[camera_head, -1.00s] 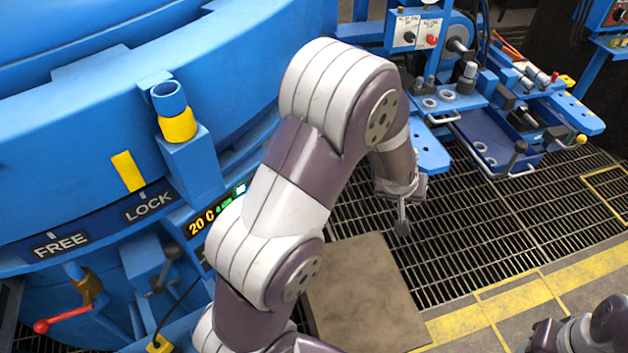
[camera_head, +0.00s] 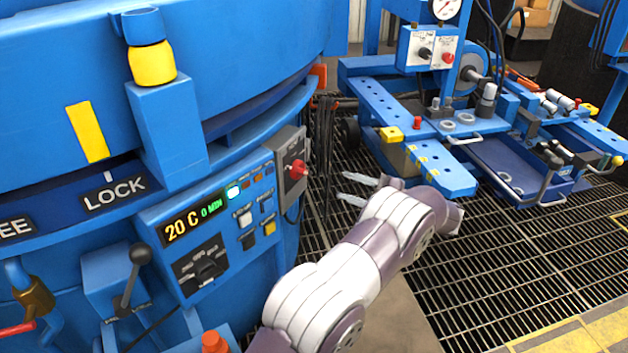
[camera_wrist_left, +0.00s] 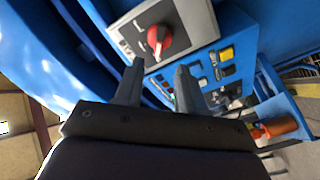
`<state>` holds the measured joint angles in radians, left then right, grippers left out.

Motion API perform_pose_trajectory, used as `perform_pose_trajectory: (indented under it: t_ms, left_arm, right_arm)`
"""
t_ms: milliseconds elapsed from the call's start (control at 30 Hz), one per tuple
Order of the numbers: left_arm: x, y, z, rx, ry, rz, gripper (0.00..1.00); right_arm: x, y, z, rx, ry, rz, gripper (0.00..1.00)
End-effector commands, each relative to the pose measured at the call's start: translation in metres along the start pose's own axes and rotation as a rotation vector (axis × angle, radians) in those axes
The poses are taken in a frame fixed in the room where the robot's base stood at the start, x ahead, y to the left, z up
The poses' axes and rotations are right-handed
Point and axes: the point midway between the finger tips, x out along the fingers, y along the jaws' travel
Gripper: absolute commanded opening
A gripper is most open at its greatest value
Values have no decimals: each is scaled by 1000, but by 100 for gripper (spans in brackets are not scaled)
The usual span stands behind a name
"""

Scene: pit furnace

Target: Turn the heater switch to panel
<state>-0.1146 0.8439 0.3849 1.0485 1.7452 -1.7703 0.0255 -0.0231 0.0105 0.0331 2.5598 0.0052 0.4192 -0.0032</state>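A red rotary switch (camera_head: 298,170) sits on a grey box (camera_head: 287,150) at the right end of the furnace's control panel. Its labels are too small to read. In the left wrist view the red switch (camera_wrist_left: 158,38) shows on its light plate, just beyond and above the fingers. My left gripper (camera_head: 346,188) is to the right of the switch in the head view, with its fingers pointing left toward it. The fingers, seen in the left wrist view (camera_wrist_left: 158,72), are apart and empty, and do not appear to touch the switch. My right gripper is out of view.
The control panel (camera_head: 208,282) has a display reading 20 C and several buttons. A black-knobbed lever (camera_head: 138,256) stands left of it. A blue work stand (camera_head: 440,172) with a gauge and another red knob (camera_head: 447,58) is at the right. Dark grating floor lies between.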

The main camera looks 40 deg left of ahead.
Motion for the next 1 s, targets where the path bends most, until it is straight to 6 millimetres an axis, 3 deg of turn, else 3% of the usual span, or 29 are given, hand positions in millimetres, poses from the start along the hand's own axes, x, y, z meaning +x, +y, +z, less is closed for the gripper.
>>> perform_pose_trajectory:
  t_ms: [100, 333, 500, 733, 767, 867, 1000]
  left_arm:
    - [33, -4, 3, -1, 3, -2, 39]
    - [82, -2, 2, -2, 0, 1, 39]
    - [96, 0, 1, -1, -2, 2, 39]
    - [98, 1, 1, 0, -3, 3, 39]
    - [97, 1, 1, 0, -3, 3, 36]
    - [97, 1, 1, 0, -3, 3, 4]
    - [97, 0, 1, 0, -3, 3, 0]
  right_arm:
    - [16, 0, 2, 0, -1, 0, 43]
    - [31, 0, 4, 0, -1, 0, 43]
    - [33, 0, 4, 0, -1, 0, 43]
    - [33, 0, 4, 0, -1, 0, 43]
    - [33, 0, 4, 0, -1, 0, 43]
    - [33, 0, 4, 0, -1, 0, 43]
    - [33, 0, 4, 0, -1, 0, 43]
